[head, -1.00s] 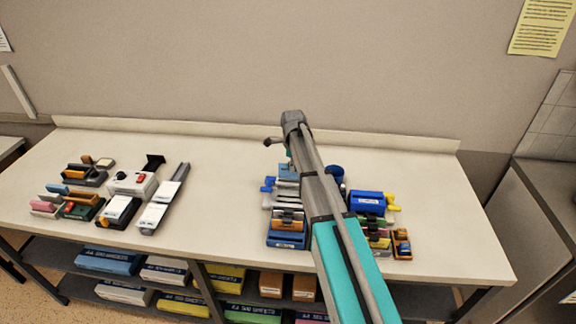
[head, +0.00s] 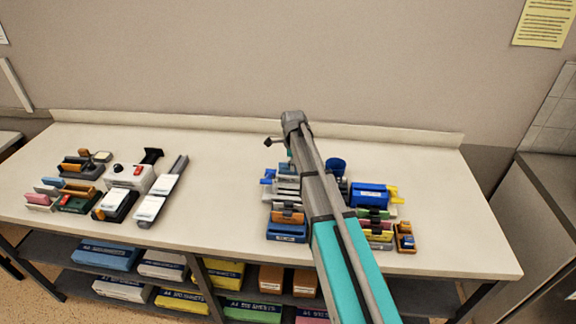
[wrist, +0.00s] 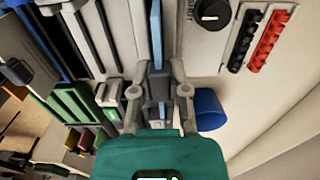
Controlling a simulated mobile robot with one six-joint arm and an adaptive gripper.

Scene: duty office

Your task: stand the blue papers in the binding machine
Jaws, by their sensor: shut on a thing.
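In the wrist view, my gripper (wrist: 160,92) is shut on the blue papers (wrist: 156,32), a thin light-blue sheet stack seen edge-on and running up out of frame between the fingers. A pale machine (wrist: 210,48) with a black dial, which looks like the binding machine, lies right beside the papers. I cannot tell whether the papers touch it or sit in a slot.
Black and red combs (wrist: 262,42) lie right of the dial. A dark blue cup (wrist: 209,110) stands close to my right finger. Green slotted holders (wrist: 75,105) stand at left. In the head view, more desk devices (head: 130,185) stand at left; the table (head: 225,190) is clear between the groups.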

